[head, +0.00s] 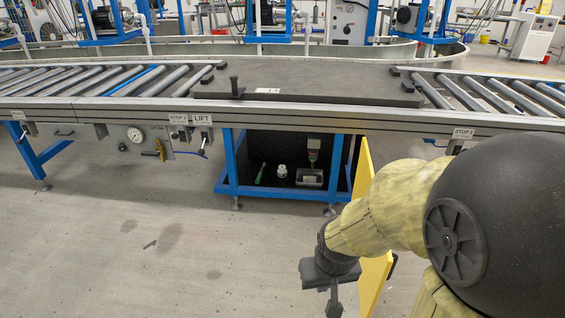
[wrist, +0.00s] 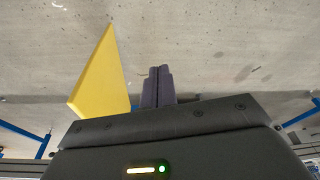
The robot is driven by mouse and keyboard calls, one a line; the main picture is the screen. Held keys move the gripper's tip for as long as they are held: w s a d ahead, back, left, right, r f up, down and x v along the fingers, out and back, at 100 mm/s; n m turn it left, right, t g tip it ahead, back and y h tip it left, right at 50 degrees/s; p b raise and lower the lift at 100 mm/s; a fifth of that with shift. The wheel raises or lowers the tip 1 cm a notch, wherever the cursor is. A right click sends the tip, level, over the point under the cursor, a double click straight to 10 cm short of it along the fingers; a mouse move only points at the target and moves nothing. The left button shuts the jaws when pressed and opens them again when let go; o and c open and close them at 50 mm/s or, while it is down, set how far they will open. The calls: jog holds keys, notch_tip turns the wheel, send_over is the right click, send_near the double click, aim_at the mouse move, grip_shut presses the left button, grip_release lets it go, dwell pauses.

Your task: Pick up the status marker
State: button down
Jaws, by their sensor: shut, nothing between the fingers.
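I cannot tell for sure which thing is the status marker. A slim green stick-like object (head: 260,173) lies in the dark open cabinet (head: 233,180) under the conveyor and may be it. My gripper (head: 334,303) points down in front of the cabinet, low and to its right, well apart from the green object. In the wrist view its two dark fingers (wrist: 158,87) are together with nothing between them, above bare floor. The green object does not show in the wrist view.
A yellow panel (head: 364,170), seemingly the cabinet's open door, stands close beside my arm; it also shows in the wrist view (wrist: 103,75). A white-capped item (head: 282,171) and a small tray (head: 309,184) share the cabinet. The conveyor's front rail (head: 330,121) runs above. Floor to the left is clear.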

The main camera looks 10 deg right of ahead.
jog(key=w+p+v, duration=0.2)
jog(key=p+v, duration=0.9)
jog(key=v, duration=0.1)
jog(key=shift+w+r, duration=0.35)
jog(key=shift+r, duration=0.3)
